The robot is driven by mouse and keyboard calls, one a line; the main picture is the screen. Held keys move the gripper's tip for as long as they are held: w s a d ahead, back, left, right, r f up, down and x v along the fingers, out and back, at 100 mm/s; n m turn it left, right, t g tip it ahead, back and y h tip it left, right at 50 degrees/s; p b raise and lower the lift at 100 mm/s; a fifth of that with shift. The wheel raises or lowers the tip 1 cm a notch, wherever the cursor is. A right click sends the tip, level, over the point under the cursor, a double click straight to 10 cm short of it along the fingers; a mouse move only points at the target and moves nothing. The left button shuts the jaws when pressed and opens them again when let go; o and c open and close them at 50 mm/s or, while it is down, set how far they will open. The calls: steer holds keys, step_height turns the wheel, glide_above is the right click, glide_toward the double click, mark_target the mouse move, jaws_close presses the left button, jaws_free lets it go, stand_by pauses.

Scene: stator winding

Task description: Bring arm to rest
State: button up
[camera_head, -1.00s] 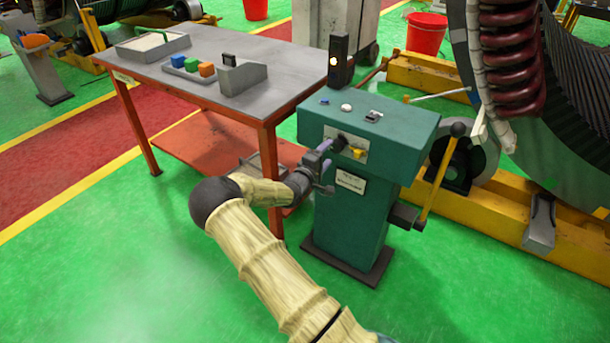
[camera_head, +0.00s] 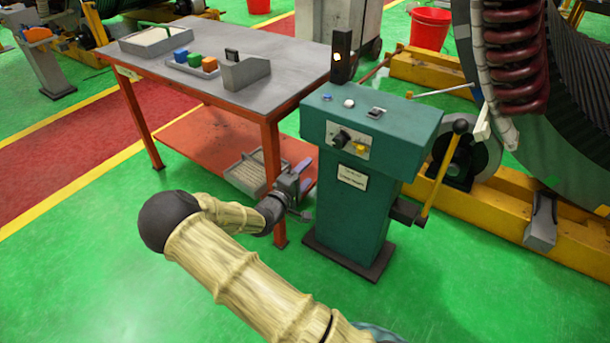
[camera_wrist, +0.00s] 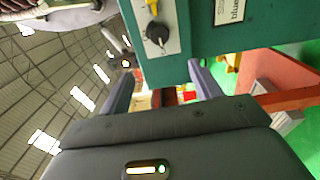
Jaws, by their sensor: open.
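My gripper (camera_head: 304,179) is open and empty, in front of the orange-framed table and to the left of the green control pedestal (camera_head: 345,222). It is apart from the pedestal. In the wrist view the two purple-grey fingers (camera_wrist: 160,80) stand wide apart with nothing between them. The pedestal's front panel carries a black knob (camera_head: 341,139) and a yellow knob (camera_head: 360,147). The black knob also shows in the wrist view (camera_wrist: 157,34), beyond the fingers and above the gap between them.
A grey-topped table (camera_head: 290,60) holds blue, green and orange blocks in a tray (camera_head: 184,68). A grey bin (camera_head: 245,174) sits on its lower shelf. A yellow-handled lever (camera_head: 440,176) stands right of the pedestal, near the large stator (camera_head: 565,125). Green floor (camera_head: 100,270) is free at left.

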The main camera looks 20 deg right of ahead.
steer(key=s+a+r+m+g+y, duration=0.25)
steer(key=s+y, duration=0.25)
steer(key=s, duration=0.4)
steer(key=s+a+r+m+g+y, duration=0.2)
steer(key=s+r+m+g+y, duration=0.15)
steer(key=s, duration=0.55)
steer(key=s+a+r+m+g+y, duration=0.2)
steer(key=s+y, duration=0.4)
steer(key=s, duration=0.3)
step_height(320, 180, up, 20)
steer(key=p, duration=2)
steer(key=shift+s, duration=0.1)
